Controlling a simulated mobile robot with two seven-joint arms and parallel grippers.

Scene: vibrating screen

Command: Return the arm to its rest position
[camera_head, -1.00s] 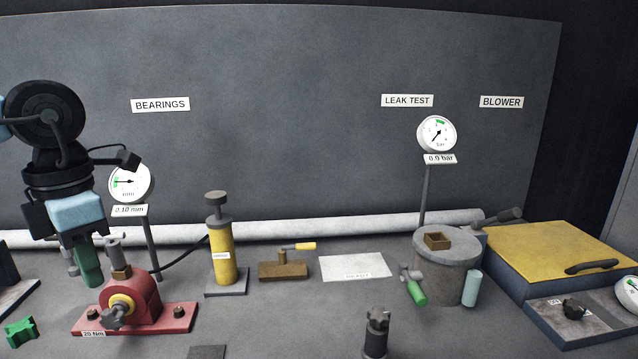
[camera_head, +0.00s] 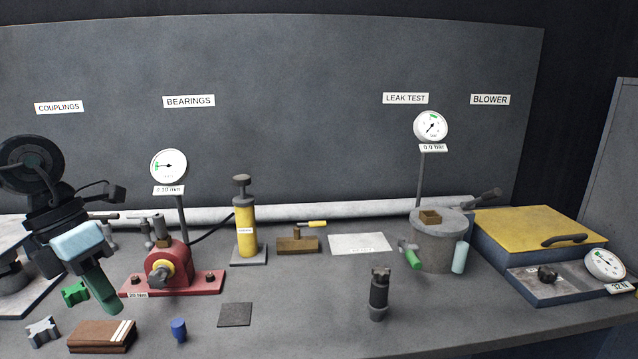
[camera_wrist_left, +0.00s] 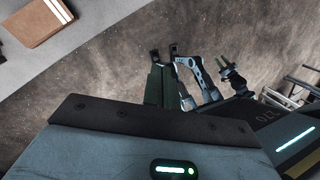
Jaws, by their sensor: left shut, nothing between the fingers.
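My left gripper (camera_head: 108,303) hangs at the left of the bench in the head view, its green fingers pointing down. It is shut and empty. It also shows in the left wrist view (camera_wrist_left: 160,75), with blurred brownish floor beyond it. In the head view it overlaps the area in front of the red bearing block (camera_head: 168,265); I cannot tell its exact height. My right gripper is in neither current view.
A yellow pump (camera_head: 245,232) and a dark upright fitting (camera_head: 378,293) stand farther right. The front right of the bench is clear.

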